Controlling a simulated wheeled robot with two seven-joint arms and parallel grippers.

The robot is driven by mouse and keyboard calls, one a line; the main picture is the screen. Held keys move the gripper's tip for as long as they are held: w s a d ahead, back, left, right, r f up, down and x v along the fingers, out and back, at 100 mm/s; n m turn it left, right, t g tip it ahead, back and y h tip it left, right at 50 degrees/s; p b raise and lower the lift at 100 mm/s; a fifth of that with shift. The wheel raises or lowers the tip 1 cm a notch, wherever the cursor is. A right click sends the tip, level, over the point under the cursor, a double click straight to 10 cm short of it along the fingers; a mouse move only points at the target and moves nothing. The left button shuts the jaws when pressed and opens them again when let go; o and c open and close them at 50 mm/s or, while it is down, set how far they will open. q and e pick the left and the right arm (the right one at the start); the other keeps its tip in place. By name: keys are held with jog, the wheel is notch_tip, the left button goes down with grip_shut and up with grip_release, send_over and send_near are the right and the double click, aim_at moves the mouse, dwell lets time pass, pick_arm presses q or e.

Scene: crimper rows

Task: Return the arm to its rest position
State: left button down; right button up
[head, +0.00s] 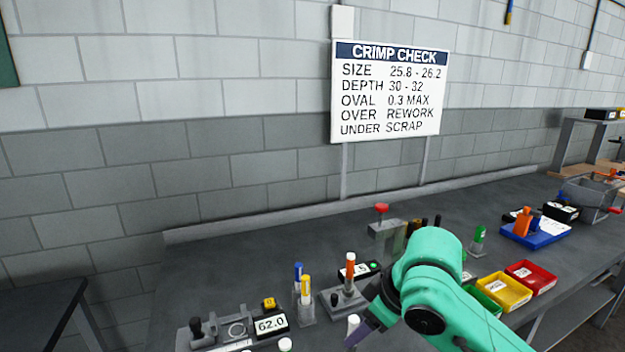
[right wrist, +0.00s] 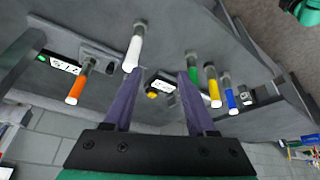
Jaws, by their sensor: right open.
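My right arm (head: 430,285), green, reaches in from the lower right over the bench. Its purple-fingered gripper (head: 362,335) is partly cut off at the bottom edge of the head view. In the right wrist view the gripper (right wrist: 160,75) is open, with nothing held between its two fingers. A white-topped piece (right wrist: 133,48) shows right by the tip of the left-hand finger; I cannot tell whether they touch. It also shows in the head view as a white top (head: 353,322) beside the gripper. My left gripper is not in view.
An orange-topped piece (head: 350,262) stands near a gauge, with blue (head: 298,270) and yellow (head: 306,288) ones left of it. A gauge reading 62.0 (head: 270,324) sits front left. Yellow (head: 503,291) and red (head: 530,276) bins lie right of my arm. A sign (head: 388,92) stands behind.

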jog(key=f+m, duration=0.1)
jog(key=f, duration=0.2)
jog(key=s+f+m, duration=0.1)
jog(key=f, duration=0.3)
jog(key=s+f+y, duration=0.1)
jog(key=f, duration=0.2)
jog(key=shift+s+d+f+m+t, duration=0.25)
jog(key=shift+d+f+m+t, duration=0.05)
jog(key=shift+f+m+t, duration=0.1)
jog(key=s+d+f+m+g+h, duration=0.1)
jog(key=s+d+f+m+h, duration=0.35)
jog(key=s+d+f, duration=0.85)
notch_tip(320, 180, down, 22)
jog(key=s+g, duration=0.1)
jog(key=s, duration=0.1)
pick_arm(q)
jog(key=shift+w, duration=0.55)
pick_arm(e)
jog(key=s+d+f+g, duration=0.1)
jog(key=s+d+f, duration=0.2)
jog(key=s+f, duration=1)
jog(key=s, duration=0.3)
jog(key=shift+s+d+f, duration=0.15)
jog(key=shift+s+d, duration=0.05)
